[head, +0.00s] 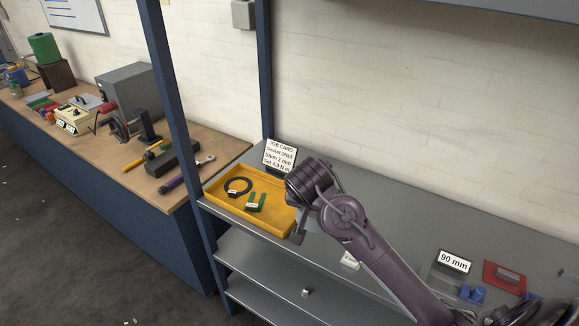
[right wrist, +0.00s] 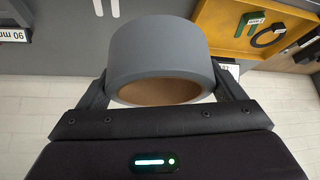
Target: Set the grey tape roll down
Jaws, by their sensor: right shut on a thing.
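The grey tape roll (right wrist: 160,48) has a smooth grey outside and a brown inner core. In the right wrist view it sits between the two fingers of my right gripper (right wrist: 162,85), which is shut on it. In the head view my right gripper (head: 302,224) is over the grey shelf beside the right end of the yellow tray. There the roll is mostly hidden by my arm and gripper, and I cannot tell its height above the shelf. My left gripper is not in view.
The yellow tray (head: 217,200) holds a black ring (head: 238,187) and green pieces (head: 256,202). A job card (head: 281,155) stands behind it. Farther right are a 90 mm sign (head: 454,261), blue parts (head: 472,293) and a red piece (head: 503,277). Blue posts rise at the shelf's left end.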

